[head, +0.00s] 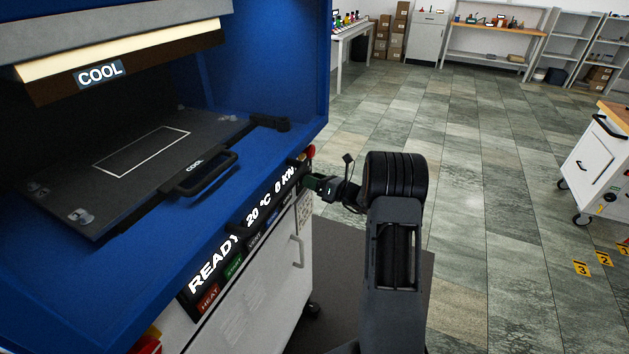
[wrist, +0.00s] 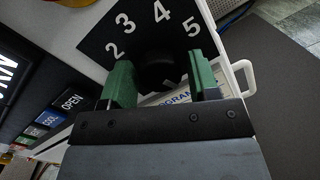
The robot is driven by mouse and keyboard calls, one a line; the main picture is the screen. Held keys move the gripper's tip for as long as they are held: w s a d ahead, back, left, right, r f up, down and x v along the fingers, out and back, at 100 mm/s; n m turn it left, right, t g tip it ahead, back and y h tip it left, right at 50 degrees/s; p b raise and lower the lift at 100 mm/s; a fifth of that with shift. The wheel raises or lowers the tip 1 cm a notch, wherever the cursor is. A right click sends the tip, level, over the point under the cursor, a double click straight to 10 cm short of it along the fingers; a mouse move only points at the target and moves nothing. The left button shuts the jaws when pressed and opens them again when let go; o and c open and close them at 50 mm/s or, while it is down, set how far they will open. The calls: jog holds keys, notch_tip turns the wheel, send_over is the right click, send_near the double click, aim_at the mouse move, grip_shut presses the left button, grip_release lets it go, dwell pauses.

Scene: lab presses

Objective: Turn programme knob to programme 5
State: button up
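The black programme knob (wrist: 160,70) shows in the wrist view on a black dial plate (wrist: 98,40) with white numerals 2, 3, 4 and 5. The 5 is at the right, nearest the right fingertip. The knob's pointer mark cannot be made out. My gripper (wrist: 161,80) has its green fingers apart, one on each side of the knob; firm contact is not visible. In the head view my gripper (head: 316,184) is at the right end of the press's front panel, and the knob is hidden there.
The blue press (head: 290,60) holds a dark plate with a handle (head: 200,174). Its display (head: 240,238) reads READY, 20 °C, 0 KN. Buttons, including OPEN (wrist: 70,102), sit beside the dial. A red button (head: 310,151) is close to my gripper.

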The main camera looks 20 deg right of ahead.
jog(key=shift+o, duration=0.9)
jog(key=b+v, duration=0.1)
jog(key=v, duration=1.2)
jog(key=shift+s+d+b, duration=0.25)
jog(key=shift+s+b, duration=0.05)
jog(key=shift+f, duration=0.1)
